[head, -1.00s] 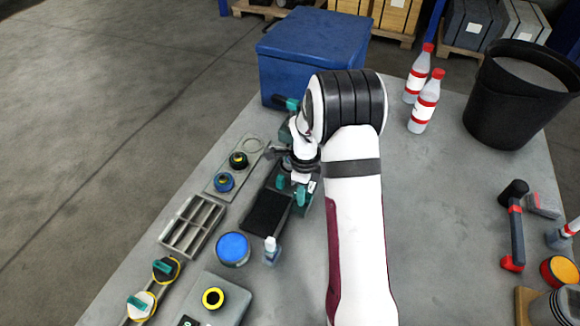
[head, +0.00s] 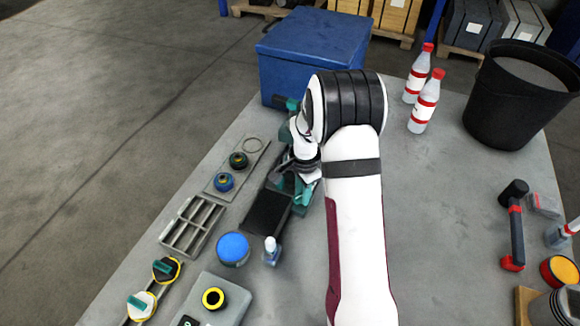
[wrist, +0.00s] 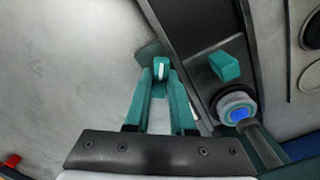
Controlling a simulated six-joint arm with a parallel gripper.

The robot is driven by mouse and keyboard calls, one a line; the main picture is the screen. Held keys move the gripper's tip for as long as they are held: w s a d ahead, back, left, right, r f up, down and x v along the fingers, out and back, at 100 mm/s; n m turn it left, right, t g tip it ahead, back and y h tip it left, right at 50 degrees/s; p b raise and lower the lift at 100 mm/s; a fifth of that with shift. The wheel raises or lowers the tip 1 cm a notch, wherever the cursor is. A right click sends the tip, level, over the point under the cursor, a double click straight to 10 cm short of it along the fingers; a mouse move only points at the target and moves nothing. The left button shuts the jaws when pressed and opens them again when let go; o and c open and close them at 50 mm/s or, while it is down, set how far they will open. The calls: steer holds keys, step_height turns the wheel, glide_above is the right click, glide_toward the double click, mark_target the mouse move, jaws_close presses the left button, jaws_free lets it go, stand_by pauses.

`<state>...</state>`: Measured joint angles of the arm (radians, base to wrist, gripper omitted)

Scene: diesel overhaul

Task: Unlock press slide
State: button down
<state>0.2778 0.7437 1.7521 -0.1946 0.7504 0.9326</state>
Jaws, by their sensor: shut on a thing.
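The press (head: 265,211), a dark slide bed with teal parts, lies on the table left of my arm. In the wrist view its dark rail (wrist: 185,40) runs diagonally, with a teal block (wrist: 225,66) and a blue-centred round part (wrist: 238,113) on it. My gripper (wrist: 161,80) is at the side of the rail, its teal fingers shut on a small teal lever (wrist: 160,64) with a pale strip. The lever sticks out from the rail's side. In the head view my gripper (head: 303,192) is over the press's right side, and my wrist hides the press's far part.
A blue bin (head: 310,50) stands behind the press. A grey tray (head: 193,225), a blue-lidded round tin (head: 233,249) and a small bottle (head: 271,250) are near the press's front and left. The table right of my arm is clear up to a hammer (head: 514,225).

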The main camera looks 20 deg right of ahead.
steer(key=n, duration=0.3)
steer(key=shift+n, duration=0.4)
steer(key=n, duration=0.3)
steer(key=c, duration=0.8)
jaws_free()
steer(key=shift+o, duration=0.2)
steer(key=shift+r, duration=0.1)
steer(key=shift+r, duration=2.65)
